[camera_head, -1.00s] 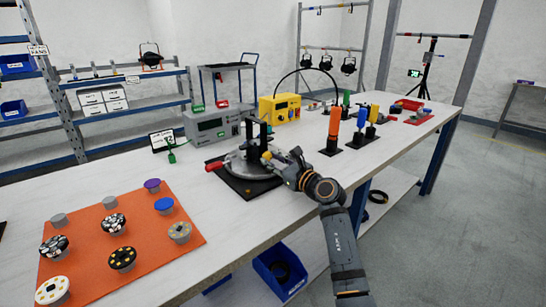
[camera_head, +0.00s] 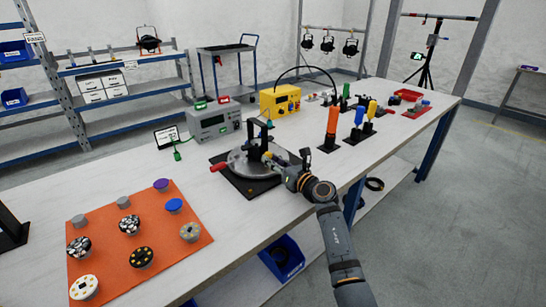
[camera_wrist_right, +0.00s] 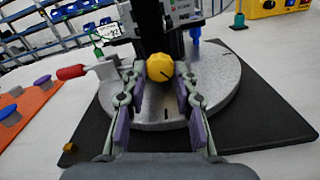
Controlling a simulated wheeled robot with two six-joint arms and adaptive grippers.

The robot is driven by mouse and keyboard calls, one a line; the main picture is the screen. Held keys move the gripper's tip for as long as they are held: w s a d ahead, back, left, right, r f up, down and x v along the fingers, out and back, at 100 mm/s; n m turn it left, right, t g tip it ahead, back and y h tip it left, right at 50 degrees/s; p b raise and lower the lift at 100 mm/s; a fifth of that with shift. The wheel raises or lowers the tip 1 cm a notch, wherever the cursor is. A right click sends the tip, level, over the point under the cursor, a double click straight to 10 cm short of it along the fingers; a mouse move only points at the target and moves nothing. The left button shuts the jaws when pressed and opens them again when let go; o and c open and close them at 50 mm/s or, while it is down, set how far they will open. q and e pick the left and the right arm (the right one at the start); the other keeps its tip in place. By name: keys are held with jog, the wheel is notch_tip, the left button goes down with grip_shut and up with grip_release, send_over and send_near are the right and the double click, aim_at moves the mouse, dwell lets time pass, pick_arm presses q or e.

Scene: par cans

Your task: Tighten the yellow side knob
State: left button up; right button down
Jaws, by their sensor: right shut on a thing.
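The yellow side knob (camera_wrist_right: 159,67) shows in the right wrist view, on the near side of a black upright post (camera_head: 256,142). The post stands on a round grey metal plate (camera_wrist_right: 222,88), which lies on a black square base (camera_wrist_right: 262,128). My right gripper (camera_wrist_right: 159,72) is shut on the yellow knob, with one finger on each side of it. In the head view the right gripper (camera_head: 274,162) reaches the fixture from the front right and largely hides the knob. A red-handled lever (camera_wrist_right: 72,72) sticks out to the left of the plate. My left gripper is not in view.
A grey meter box (camera_head: 213,122) and a yellow power unit (camera_head: 281,101) stand behind the fixture. An orange mat (camera_head: 160,239) with several round discs lies at left. An orange cylinder (camera_head: 331,125) stands to the right. The white tabletop between mat and fixture is clear.

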dwell(0.4)
jog(key=c, duration=1)
grip_release()
jog(key=shift+s+d, duration=0.1)
jog(key=v, duration=1.1)
jog(key=shift+s+d, duration=0.2)
jog(key=shift+s, duration=0.15)
jog(key=shift+d, duration=0.1)
